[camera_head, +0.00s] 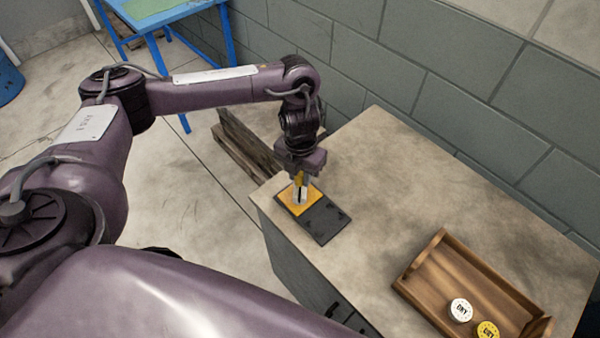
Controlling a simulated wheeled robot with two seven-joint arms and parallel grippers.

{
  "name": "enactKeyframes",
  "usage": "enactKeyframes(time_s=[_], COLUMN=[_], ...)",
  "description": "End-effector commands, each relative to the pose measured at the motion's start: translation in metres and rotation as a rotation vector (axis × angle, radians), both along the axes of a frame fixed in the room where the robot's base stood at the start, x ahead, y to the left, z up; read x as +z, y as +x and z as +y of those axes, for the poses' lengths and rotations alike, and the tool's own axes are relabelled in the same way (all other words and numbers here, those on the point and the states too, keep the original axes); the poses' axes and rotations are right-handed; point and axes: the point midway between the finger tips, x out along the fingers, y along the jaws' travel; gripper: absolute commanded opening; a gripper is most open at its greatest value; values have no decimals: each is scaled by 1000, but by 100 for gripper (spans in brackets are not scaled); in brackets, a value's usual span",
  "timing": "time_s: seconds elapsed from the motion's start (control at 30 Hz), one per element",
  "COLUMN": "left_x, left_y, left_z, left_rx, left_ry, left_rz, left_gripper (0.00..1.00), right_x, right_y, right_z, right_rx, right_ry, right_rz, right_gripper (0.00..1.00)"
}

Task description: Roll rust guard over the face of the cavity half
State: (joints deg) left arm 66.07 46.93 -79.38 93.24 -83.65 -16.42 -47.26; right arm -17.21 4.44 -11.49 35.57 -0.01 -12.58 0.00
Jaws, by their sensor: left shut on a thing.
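A flat dark block (325,221), likely the cavity half, lies near the left end of the bench top. Its far-left part is orange-yellow (292,209); the nearer part is dark grey with small black spots. I cannot tell whether the yellow is a coating or a separate piece. My left gripper (301,181) points down over the yellow part, shut on a small tool with yellow and white parts, likely the roller. The tool's lower end is at or just above the yellow surface; contact is unclear. My right gripper is out of view.
A wooden tray (420,258) stands at the bench's right, with a white round tin (461,310) and a yellow round tin (487,330) in it. The bench top (400,180) between is clear. A block wall (440,100) runs behind. A blue-framed table (150,40) stands far left.

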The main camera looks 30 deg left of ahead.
Motion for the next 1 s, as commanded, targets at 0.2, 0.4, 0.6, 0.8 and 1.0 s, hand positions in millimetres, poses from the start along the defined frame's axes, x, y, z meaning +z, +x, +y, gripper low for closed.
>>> enactKeyframes(time_s=[0.2,0.4,0.6,0.8,1.0], left_x=[0,-1,-4,-6,-9], left_y=[0,0,0,0,0], left_z=[0,0,0,0,0], left_rx=[0,0,0,0,0], left_ry=[0,0,0,0,0], left_rz=[0,0,0,0,0], left_gripper=[8,8,8,8,8], right_x=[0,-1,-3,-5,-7], right_y=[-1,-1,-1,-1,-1], right_z=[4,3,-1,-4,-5], right_rx=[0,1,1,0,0], right_ry=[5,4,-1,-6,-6], right_rz=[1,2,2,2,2], right_gripper=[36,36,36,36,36])
